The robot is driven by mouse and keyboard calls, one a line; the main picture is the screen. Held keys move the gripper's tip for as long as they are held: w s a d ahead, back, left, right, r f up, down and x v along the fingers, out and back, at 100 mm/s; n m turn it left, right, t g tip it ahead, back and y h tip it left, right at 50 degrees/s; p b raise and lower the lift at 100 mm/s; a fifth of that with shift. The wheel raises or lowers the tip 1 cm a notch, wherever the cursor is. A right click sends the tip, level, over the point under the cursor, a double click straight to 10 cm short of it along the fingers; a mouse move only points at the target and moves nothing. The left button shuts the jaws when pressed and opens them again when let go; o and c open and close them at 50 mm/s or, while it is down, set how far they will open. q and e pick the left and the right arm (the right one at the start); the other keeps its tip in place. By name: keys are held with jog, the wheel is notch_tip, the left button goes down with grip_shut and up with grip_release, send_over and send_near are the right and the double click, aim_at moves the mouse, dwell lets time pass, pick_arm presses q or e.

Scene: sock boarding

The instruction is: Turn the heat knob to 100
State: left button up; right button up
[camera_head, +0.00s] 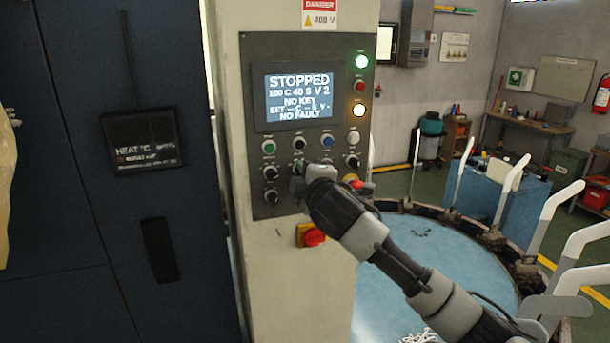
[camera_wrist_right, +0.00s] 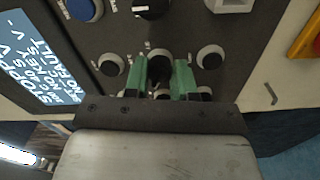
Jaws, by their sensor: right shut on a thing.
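The control panel (camera_head: 287,217) stands upright on a pale column. Its screen (camera_head: 298,96) reads STOPPED, 100 C 40 S V 2, NO KEY, a SET line with dashes, and NO FAULT. My right gripper (camera_head: 309,173) is at the lower middle of the panel. In the right wrist view, its green fingers (camera_wrist_right: 159,78) are shut on a black knob (camera_wrist_right: 158,62). The knob's label is too small to read, so I cannot tell whether it is the heat knob. The gripper hides part of the lower knob rows. My left gripper is not in view.
Other black knobs (camera_head: 270,173) and coloured buttons sit close around my gripper. A red emergency button (camera_head: 313,237) is below. A dark cabinet (camera_head: 70,230) with a heat plate (camera_head: 143,140) stands left. A blue round table (camera_head: 440,252) lies right, beneath my arm.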

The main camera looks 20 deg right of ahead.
jog(key=shift+f, duration=0.1)
dwell(0.4)
jog(key=o, duration=0.9)
jog(key=s+b, duration=0.5)
jog(key=s, duration=0.5)
jog(key=shift+s+d, duration=0.15)
jog(key=shift+s, duration=0.25)
